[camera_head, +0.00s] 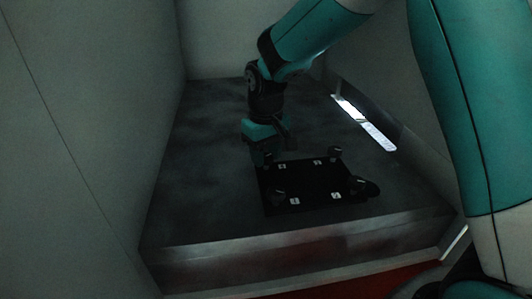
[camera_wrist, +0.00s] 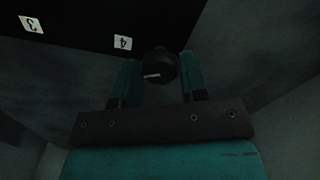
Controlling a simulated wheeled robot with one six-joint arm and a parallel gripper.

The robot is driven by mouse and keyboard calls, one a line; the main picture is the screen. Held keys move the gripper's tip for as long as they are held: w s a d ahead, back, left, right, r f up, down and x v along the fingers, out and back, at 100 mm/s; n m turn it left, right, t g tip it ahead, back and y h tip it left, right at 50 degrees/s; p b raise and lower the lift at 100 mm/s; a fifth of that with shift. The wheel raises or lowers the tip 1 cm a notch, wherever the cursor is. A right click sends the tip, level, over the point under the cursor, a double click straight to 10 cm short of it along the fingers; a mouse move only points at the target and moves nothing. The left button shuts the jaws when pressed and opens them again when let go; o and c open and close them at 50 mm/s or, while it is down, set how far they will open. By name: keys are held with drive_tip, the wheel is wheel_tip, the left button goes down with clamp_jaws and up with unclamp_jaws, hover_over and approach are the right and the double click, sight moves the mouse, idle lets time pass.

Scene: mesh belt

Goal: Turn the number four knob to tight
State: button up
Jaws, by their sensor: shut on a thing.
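The black panel (camera_head: 315,182) lies flat on the dark table and carries several knobs with white number labels. In the wrist view, the label "4" (camera_wrist: 123,42) is beside a round dark knob (camera_wrist: 162,62). That knob has a white pointer line, which points left in the wrist view. My gripper (camera_wrist: 158,76) is shut on this number four knob, with one teal finger on each side. In the head view, my gripper (camera_head: 262,160) is down at the panel's far left corner and hides most of that knob.
Other knobs stand at the near left (camera_head: 277,193), near right (camera_head: 357,184) and far right (camera_head: 335,152) of the panel. The label "3" (camera_wrist: 31,24) shows in the wrist view. The table (camera_head: 200,190) is clear left of the panel. Grey walls enclose the table.

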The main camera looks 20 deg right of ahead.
sight(266, 156)
drive_tip(key=m, duration=0.5)
drive_tip(key=shift+m, duration=0.3)
drive_tip(key=m, duration=0.5)
drive_tip(key=shift+w+r+m, duration=0.1)
drive_tip(key=shift+m, duration=0.2)
idle(0.3)
drive_tip(key=o, duration=0.9)
wheel_tip(266, 156, up, 17)
drive_tip(key=b, duration=0.3)
drive_tip(key=shift+r+b, duration=0.2)
drive_tip(key=shift+b, duration=0.15)
